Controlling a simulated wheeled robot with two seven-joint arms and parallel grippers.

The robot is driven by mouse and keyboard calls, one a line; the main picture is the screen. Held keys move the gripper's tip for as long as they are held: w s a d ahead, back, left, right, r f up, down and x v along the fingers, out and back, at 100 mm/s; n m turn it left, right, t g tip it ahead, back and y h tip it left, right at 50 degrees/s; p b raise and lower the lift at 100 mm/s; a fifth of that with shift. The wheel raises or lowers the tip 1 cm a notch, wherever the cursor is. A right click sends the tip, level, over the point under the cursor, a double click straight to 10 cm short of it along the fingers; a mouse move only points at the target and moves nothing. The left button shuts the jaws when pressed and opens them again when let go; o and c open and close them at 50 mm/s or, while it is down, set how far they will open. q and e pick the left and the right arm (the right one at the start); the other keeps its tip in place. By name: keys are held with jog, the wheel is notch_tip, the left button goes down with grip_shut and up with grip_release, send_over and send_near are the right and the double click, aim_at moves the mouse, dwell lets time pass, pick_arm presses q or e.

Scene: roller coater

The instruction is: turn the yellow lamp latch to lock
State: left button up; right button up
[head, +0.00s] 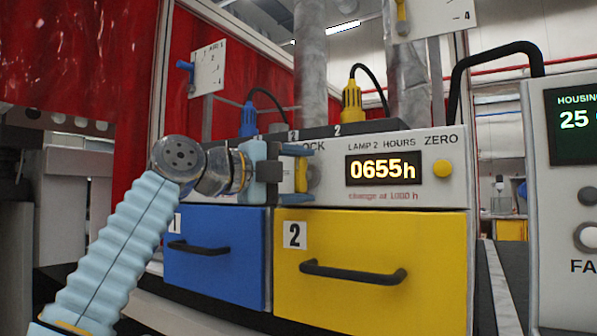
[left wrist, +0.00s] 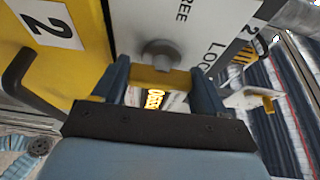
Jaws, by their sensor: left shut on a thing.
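The yellow lamp latch (head: 301,175) is on the front of the grey lamp panel, above the yellow drawer marked 2. My left gripper (head: 296,173) reaches it from the left and is shut on it. In the left wrist view, the yellow latch bar (left wrist: 160,80) lies between the two dark fingers of my left gripper (left wrist: 162,88), beside a grey round pivot (left wrist: 160,55). The "LOCK" label (left wrist: 213,55) and a partly cut "FREE" label (left wrist: 183,10) show on the panel there. In the head view my gripper covers part of the latch and labels. My right gripper is not in view.
The lamp 2 hours display (head: 383,169) reads 0655h, with a yellow zero button (head: 443,169) to its right. Below are a blue drawer (head: 215,270) and a yellow drawer (head: 430,250) with protruding black handles. A grey unit (head: 560,200) stands at the right.

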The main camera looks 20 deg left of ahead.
pick_arm(q)
jog(key=shift+d+f, duration=0.1)
dwell(0.3)
jog(key=o, duration=1)
jog(key=shift+s+a, duration=0.25)
jog(key=shift+s, duration=0.05)
jog(key=b+v, duration=0.3)
jog(key=v, duration=1)
